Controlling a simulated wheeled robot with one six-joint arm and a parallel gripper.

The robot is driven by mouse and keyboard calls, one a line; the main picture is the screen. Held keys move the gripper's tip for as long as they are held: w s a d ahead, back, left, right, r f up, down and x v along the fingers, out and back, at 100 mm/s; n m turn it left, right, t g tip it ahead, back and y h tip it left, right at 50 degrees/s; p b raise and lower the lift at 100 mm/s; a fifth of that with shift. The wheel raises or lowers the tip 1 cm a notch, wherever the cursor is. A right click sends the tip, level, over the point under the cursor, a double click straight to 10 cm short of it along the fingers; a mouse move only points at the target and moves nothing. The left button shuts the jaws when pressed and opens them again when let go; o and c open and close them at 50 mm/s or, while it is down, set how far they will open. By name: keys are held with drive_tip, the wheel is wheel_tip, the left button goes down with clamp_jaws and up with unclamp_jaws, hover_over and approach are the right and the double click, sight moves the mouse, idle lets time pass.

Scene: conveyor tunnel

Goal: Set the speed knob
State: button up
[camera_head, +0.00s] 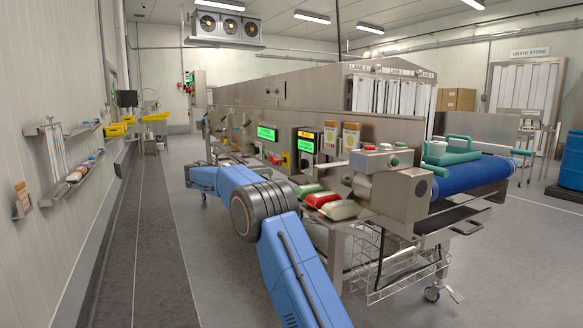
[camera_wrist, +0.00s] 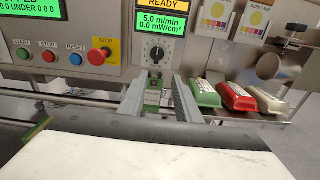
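The speed knob (camera_wrist: 157,53) is a dark round knob on a pale dial plate, under a green display (camera_wrist: 162,23) reading 5.0 m/min and 0.0 mW/cm² in the wrist view. In the head view the same unit has a green display (camera_head: 306,145) with a dark knob (camera_head: 304,163) below it. My gripper (camera_wrist: 160,80) shows two grey fingers spread apart, pointing at the panel just below the knob. No finger appears to touch the knob. In the head view I cannot make out the gripper beyond my blue arm.
Left of the knob are green, red and blue buttons and a red emergency stop (camera_wrist: 97,56) on a yellow base. Green (camera_wrist: 205,92), red (camera_wrist: 236,96) and white (camera_wrist: 267,100) packs lie to the right. A blue conveyor belt (camera_head: 468,176) stands at the right.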

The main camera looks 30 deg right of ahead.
sight(303, 164)
drive_tip(key=w+d, duration=0.1)
drive_tip(key=d, duration=1.5)
drive_tip(key=shift+w+d, duration=0.25)
drive_tip(key=shift+d, duration=0.05)
drive_tip(key=shift+f, duration=0.1)
clamp_jaws()
